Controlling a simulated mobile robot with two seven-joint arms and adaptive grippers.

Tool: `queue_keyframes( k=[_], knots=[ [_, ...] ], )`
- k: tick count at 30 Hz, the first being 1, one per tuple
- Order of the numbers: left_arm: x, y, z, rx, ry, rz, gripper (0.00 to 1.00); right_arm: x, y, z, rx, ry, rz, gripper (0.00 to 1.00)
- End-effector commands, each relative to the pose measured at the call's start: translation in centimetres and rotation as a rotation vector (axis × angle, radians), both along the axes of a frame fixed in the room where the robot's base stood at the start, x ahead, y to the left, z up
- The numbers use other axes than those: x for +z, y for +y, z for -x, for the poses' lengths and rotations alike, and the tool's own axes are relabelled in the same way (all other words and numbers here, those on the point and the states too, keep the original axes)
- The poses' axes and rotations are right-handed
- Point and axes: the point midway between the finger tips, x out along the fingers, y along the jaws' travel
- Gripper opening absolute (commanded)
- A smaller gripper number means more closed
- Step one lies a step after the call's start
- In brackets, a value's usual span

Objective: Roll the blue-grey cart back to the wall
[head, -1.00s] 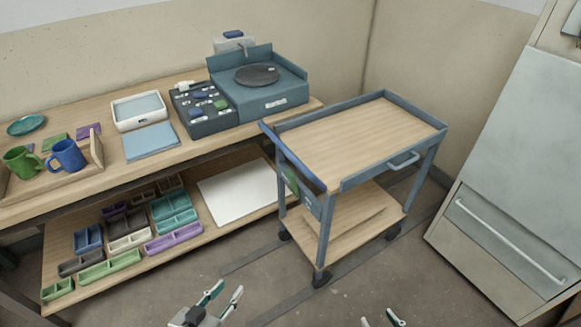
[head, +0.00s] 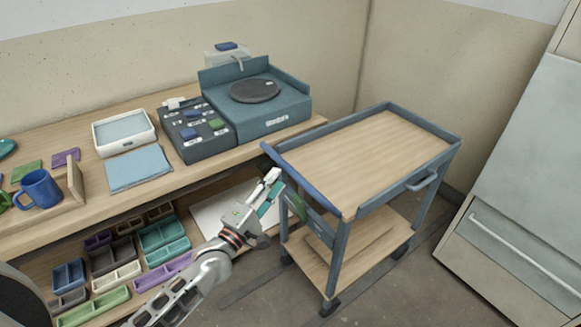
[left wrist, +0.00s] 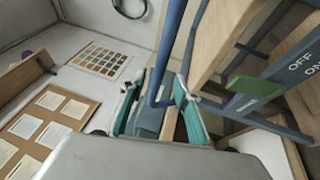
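The blue-grey cart (head: 395,190) has a wooden top and a lower shelf and stands on wheels to the right of the workbench. Its dark blue push handle (head: 290,168) runs along its left end. My left gripper (head: 270,190) is just left of and below this handle. In the left wrist view, the teal-padded fingers of the left gripper (left wrist: 160,103) are spread apart. The blue handle (left wrist: 171,45) appears between them, and I see no finger closed on it. A green switch (left wrist: 256,86) beside OFF/ON lettering shows there too. My right gripper is out of view.
The workbench (head: 90,175) runs along the left, with a blue-grey wheel unit (head: 275,115) at its right end. Storage bins (head: 165,240) fill its lower shelf. The wall (head: 420,70) is behind the cart. A large grey cabinet (head: 530,190) stands right; floor shows between.

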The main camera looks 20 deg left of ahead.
Motion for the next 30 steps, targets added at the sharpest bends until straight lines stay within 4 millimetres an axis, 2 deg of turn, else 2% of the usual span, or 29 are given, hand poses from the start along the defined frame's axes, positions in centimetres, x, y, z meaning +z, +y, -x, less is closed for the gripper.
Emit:
queue_keyframes(
  k=[6,12,23,25,27,30],
  knots=[
    [0.7,-0.9,-3.4,0.000,-0.001,-0.002,0.32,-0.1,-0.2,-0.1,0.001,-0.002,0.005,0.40],
    [1.0,-1.5,-5.5,0.000,-0.001,-0.002,0.32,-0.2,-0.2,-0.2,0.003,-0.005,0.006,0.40],
    [1.1,-1.7,-6.0,0.000,0.001,-0.004,0.32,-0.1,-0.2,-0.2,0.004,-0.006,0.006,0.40],
    [1.1,-1.7,-6.0,0.000,0.001,-0.004,0.19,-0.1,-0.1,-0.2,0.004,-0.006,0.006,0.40],
    [1.1,-1.7,-6.0,0.000,0.001,-0.004,0.01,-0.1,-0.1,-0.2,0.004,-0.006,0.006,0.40],
    [1.1,-1.7,-6.0,0.000,0.001,-0.004,0.00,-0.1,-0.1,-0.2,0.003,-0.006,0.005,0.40]
  ],
)
